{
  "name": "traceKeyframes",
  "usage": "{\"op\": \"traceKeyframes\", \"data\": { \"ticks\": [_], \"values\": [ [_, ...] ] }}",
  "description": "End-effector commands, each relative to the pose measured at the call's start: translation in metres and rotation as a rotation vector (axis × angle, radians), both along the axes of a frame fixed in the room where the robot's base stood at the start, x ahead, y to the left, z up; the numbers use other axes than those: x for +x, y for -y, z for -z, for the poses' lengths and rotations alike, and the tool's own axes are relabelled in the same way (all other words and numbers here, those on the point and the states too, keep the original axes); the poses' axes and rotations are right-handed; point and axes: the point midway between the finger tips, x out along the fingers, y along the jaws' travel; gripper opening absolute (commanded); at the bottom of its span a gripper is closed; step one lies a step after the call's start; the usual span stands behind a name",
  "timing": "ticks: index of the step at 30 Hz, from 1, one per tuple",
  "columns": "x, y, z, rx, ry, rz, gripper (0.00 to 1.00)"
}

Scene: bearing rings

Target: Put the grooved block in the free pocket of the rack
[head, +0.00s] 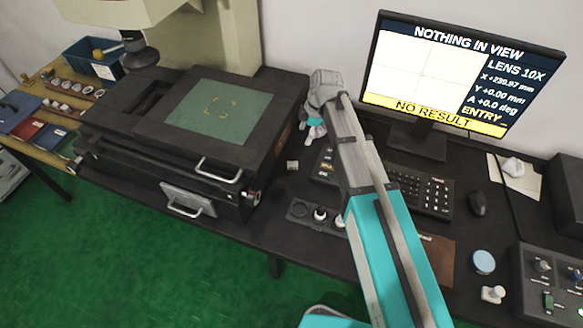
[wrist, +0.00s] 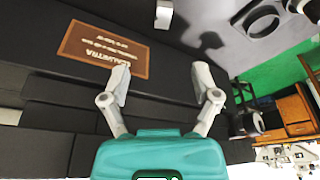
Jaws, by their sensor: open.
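The small pale block (head: 292,165) stands on the black bench between the stage machine and my arm in the head view. In the wrist view a pale block (wrist: 164,14) shows at the top edge, partly cut off and beyond my fingertips; its groove is too small to make out. The dark rack (head: 297,214) lies nearer the bench front, with an empty-looking round pocket at its left and pale pieces in others; my arm hides its right part. My gripper (wrist: 160,75) is open and empty, fingers apart, above the bench and apart from the block.
The stage machine (head: 260,150) stands left of the block; its brown label (wrist: 93,50) shows in the wrist view. A keyboard (head: 430,195) and a monitor (head: 455,75) are to the right.

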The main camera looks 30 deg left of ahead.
Motion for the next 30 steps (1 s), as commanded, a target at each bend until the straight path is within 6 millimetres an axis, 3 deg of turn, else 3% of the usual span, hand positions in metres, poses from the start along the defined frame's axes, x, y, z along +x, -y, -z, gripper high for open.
{"op": "traceKeyframes", "data": {
  "ticks": [13,30],
  "values": [
    [-0.001,-0.002,0.006,0.0,0.0,-0.001,0.79],
    [-0.01,-0.011,0.049,0.0,0.0,-0.002,0.79]
  ]
}}
